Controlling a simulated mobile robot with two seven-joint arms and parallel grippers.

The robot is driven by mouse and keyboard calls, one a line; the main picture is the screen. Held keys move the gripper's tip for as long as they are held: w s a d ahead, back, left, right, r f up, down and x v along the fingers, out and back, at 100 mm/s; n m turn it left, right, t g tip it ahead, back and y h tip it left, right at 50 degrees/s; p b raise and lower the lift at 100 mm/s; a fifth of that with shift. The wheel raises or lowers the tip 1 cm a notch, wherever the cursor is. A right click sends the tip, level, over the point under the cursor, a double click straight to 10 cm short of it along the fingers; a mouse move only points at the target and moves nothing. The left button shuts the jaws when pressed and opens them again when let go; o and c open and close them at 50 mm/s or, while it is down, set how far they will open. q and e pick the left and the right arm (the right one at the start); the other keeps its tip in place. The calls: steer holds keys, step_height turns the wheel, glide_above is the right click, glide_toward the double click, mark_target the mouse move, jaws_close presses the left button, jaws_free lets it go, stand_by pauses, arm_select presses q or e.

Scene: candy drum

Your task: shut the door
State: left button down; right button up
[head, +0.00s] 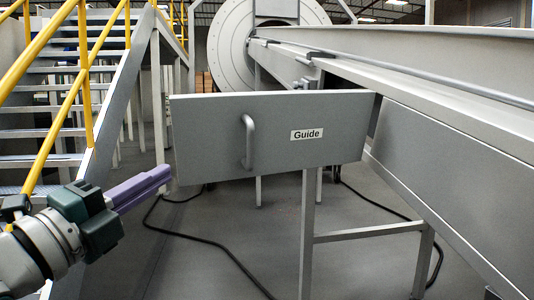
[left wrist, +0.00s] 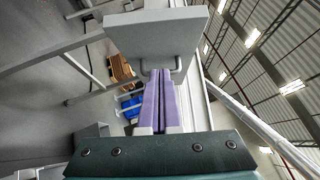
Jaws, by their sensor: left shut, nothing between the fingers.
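The door (head: 210,130) is a grey panel with a "Guide" label (head: 307,134) and a silver handle (head: 249,142). It stands swung out from the side of the conveyor, hinged at its right edge. My left gripper (head: 165,173) has purple fingers, shut and empty, just left of the door's lower left corner in the head view. In the left wrist view the door (left wrist: 155,35) is ahead of the fingertips (left wrist: 160,75), with its handle (left wrist: 176,66) beside them. I cannot tell whether the fingers touch the door. My right gripper is not in view.
A metal staircase (head: 58,85) with yellow railings stands on the left. The conveyor (head: 450,130) runs along the right on grey legs (head: 307,235), towards a large drum (head: 230,50) at the back. Black cables (head: 225,245) lie on the floor.

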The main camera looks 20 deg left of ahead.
arm_select(q)
glide_toward(196, 143)
steer(key=w+d, duration=0.3)
steer(key=shift+w+a+r, duration=0.3)
steer(key=shift+w+a, duration=0.15)
steer(key=shift+w, duration=0.1)
steer(key=shift+w+a+r, duration=0.3)
steer(key=shift+w+a, duration=0.2)
steer(key=shift+w, duration=0.05)
steer(key=shift+w+a, duration=0.25)
steer(key=shift+r, duration=0.1)
